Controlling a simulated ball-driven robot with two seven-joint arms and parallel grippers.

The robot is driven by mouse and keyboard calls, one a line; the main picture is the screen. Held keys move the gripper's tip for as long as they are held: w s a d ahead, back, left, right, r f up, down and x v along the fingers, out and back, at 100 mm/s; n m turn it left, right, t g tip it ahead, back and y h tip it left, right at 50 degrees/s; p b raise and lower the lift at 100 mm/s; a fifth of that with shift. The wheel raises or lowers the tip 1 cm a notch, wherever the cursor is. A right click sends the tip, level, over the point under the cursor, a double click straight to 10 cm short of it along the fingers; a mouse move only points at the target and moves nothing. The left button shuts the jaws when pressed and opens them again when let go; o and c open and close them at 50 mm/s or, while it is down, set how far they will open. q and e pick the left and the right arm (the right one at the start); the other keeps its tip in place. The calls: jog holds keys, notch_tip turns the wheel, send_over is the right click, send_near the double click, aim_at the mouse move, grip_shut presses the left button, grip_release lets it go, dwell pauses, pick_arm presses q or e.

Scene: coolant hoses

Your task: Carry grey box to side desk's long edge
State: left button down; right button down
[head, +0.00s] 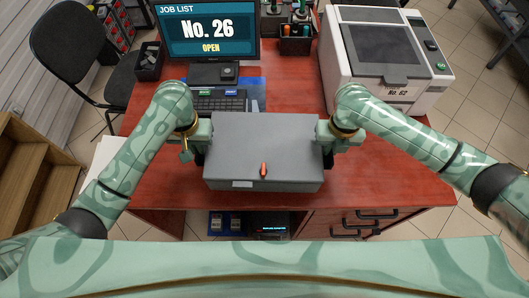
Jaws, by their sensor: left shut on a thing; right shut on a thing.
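The grey box (262,150) is a closed, flat-lidded case with a small orange-red latch on its front side and a pale label at its lower left. It is in the middle of the head view, in front of the reddish wooden desk (390,190) or over its near part. I cannot tell whether it touches the desktop. My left gripper (203,145) is shut on the box's left side. My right gripper (325,142) is shut on its right side. The fingertips are mostly hidden against the box.
A monitor (208,32) and keyboard (218,101) stand behind the box at left. A white machine (385,60) fills the desk's back right. A black chair (75,50) and wooden steps (30,175) are at left. Drawers (350,222) are below the desk's front edge.

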aim_at(201, 156)
pick_arm(q)
jog(key=shift+w, duration=0.2)
pick_arm(e)
jog(key=shift+w, duration=0.25)
pick_arm(q)
jog(key=shift+s, duration=0.1)
pick_arm(e)
jog(key=shift+s, duration=0.1)
